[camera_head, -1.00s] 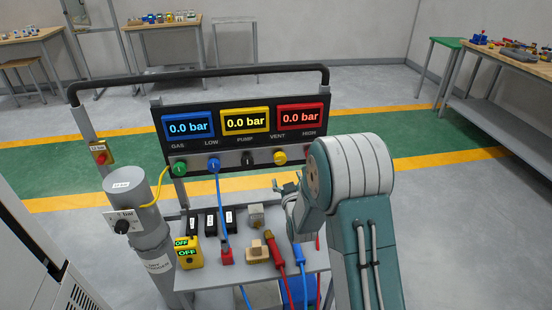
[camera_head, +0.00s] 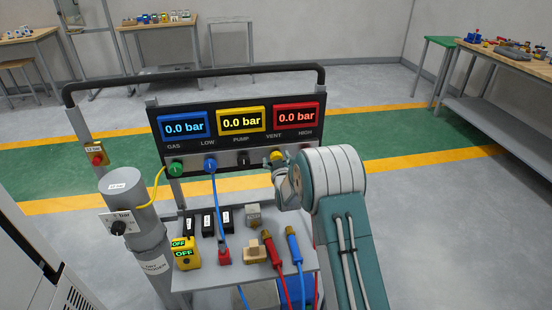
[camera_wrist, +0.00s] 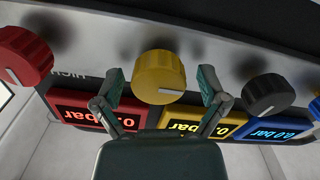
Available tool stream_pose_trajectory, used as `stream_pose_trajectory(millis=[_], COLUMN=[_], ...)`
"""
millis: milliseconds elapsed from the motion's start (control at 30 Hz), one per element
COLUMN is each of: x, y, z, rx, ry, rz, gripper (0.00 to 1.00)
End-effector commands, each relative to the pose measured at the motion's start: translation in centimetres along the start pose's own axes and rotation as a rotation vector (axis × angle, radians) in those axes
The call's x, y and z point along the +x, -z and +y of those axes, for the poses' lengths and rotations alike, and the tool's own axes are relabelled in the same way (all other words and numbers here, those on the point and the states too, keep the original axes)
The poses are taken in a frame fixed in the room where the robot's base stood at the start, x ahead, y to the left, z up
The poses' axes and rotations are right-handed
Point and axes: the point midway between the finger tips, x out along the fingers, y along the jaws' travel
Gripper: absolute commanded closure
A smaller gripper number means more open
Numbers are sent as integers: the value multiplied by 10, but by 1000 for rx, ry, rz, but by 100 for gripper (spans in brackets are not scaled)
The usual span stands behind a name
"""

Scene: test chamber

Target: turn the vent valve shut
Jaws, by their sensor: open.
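The yellow vent valve knob (camera_wrist: 158,75) sits on the panel under the VENT label. In the wrist view it stands between the two open fingers of my gripper (camera_wrist: 160,85), with a gap visible on the right side; whether the left finger touches it I cannot tell. A white mark shows on the knob's lower edge. In the head view the vent knob (camera_head: 277,156) is partly hidden by my gripper (camera_head: 276,168), which is at the panel just below it. The panel's displays read 0.0 bar.
The red knob (camera_wrist: 24,55) and black knob (camera_wrist: 267,93) flank the vent knob. Below the panel, a shelf holds hoses, a yellow box (camera_head: 186,255) reading OFF and a wooden block (camera_head: 255,252). A grey cylinder (camera_head: 130,205) stands at the left.

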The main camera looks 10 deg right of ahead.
Motion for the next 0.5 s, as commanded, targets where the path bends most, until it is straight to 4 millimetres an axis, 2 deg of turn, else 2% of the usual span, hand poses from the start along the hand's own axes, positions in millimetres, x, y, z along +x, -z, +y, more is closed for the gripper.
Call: stream_pose_trajectory(millis=[200,233,267,300,400,500], x=[0,0,0,0,0,0], y=[0,0,0,0,0,0], z=[0,0,0,0,0,0], rx=[0,0,0,0,0,0], ry=[0,0,0,0,0,1], rz=[0,0,0,-1,0,0], gripper=[8,17,30,48,90,90])
